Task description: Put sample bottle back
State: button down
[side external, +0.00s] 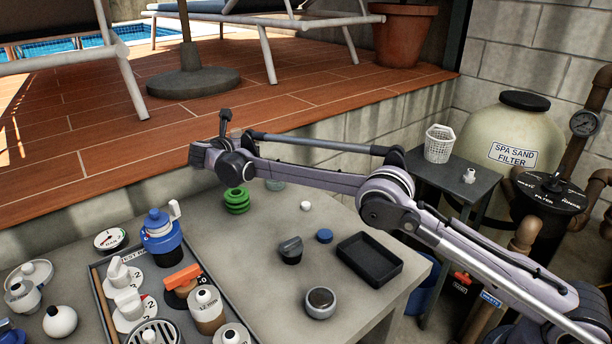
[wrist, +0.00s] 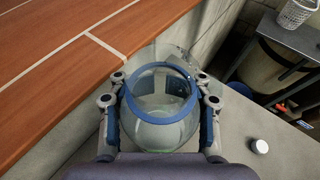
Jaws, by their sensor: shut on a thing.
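The sample bottle (wrist: 162,125) is clear, round-bellied glass with a blue ring at its top. In the wrist view it sits between the two fingers of my gripper (wrist: 160,112), which are shut on its sides. Grey table shows through and around the glass; I cannot tell whether its base touches the table. In the side view, a pale glassy patch (side external: 275,185) just below my arm appears to be the bottle, mostly hidden by the arm. My fingers are hidden there.
A green ringed object (side external: 237,201) and white cap (side external: 305,206) are near the bottle. A black tray (side external: 384,280), dark knob (side external: 291,250) and blue cap (side external: 324,236) lie nearer. A crowded grey tray (side external: 101,284) is at left. The raised wooden deck (side external: 165,130) borders the table.

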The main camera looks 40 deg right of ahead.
jog(key=n+t+y, duration=0.1)
jog(key=s+n+t+y, duration=0.1)
jog(key=n, duration=0.1)
jog(key=shift+a+t+y, duration=0.15)
jog(key=shift+t+y, duration=0.25)
jog(key=s+a+r+n+t+y, duration=0.1)
jog(key=s+n+y, duration=0.6)
jog(key=s, duration=0.9)
notch_tip(320, 180, up, 3)
jog(key=shift+a+f+n+t+y, duration=0.15)
jog(key=shift+n+t+y, duration=0.15)
jog(key=shift+t+y, duration=0.35)
jog(key=c, duration=2.1)
grip_release()
jog(key=w+a+f, duration=0.2)
jog(key=a+f, duration=0.4)
jog(key=a, duration=0.5)
jog(key=shift+w+f, duration=0.3)
jog(key=shift+w, duration=0.05)
jog(key=shift+f, duration=2.1)
